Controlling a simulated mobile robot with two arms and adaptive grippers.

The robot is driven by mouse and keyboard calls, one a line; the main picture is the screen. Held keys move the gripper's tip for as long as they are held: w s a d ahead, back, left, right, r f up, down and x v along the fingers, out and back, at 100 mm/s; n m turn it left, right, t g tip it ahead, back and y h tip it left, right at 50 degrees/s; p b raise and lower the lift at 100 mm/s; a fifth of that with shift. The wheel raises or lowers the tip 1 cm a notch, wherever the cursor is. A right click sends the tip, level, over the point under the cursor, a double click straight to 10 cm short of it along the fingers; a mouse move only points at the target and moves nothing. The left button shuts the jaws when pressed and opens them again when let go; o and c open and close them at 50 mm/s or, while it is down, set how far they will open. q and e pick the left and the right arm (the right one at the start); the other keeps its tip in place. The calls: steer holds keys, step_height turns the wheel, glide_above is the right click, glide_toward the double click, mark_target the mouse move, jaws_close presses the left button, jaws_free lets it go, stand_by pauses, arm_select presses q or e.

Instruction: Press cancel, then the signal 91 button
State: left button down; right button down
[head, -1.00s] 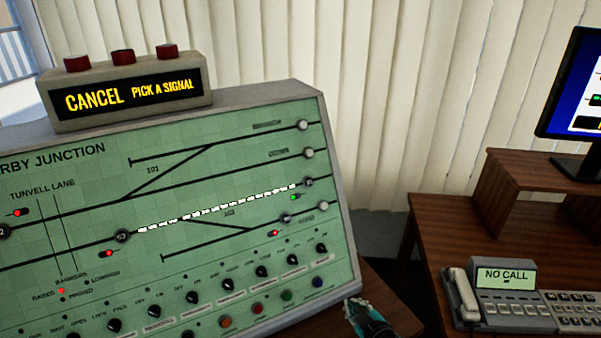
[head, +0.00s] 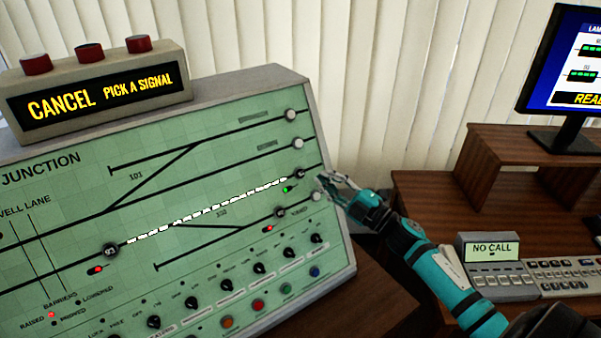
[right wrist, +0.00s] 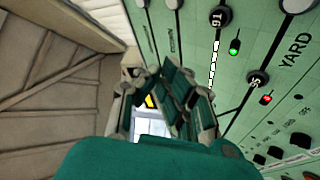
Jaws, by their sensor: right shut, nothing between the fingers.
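The signal 91 button (head: 300,174) is a dark round knob at the right end of a white-lit track on the green panel (head: 130,190). In the right wrist view the 91 button (right wrist: 221,17) shows its number, with a green lamp beside it. My right gripper (head: 322,180) is shut and empty, close to the panel's right edge, just right of the 91 button; I see no contact. The display (head: 100,100) reads "CANCEL PICK A SIGNAL". Orange, red (head: 258,305), green and blue buttons line the panel's bottom; I cannot read which is cancel. My left gripper is out of view.
The button marked 95 (head: 280,212) sits just below 91, beside a red lamp. Pale round buttons (head: 297,144) are nearby. A phone unit (head: 490,265) and monitor (head: 570,75) stand on the wooden desk at right. Blinds hang behind.

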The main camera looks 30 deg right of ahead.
mark_target(300, 173)
steer(key=w+f+b, duration=0.4)
steer(key=w+b, duration=0.2)
steer(key=w, duration=0.2)
steer(key=shift+a, duration=0.25)
steer(key=shift+f, duration=0.1)
steer(key=shift+f, duration=0.1)
stand_by(1.2)
steer(key=shift+w+f+b, duration=0.1)
steer(key=shift+w+b, duration=0.2)
steer(key=shift+w, duration=0.05)
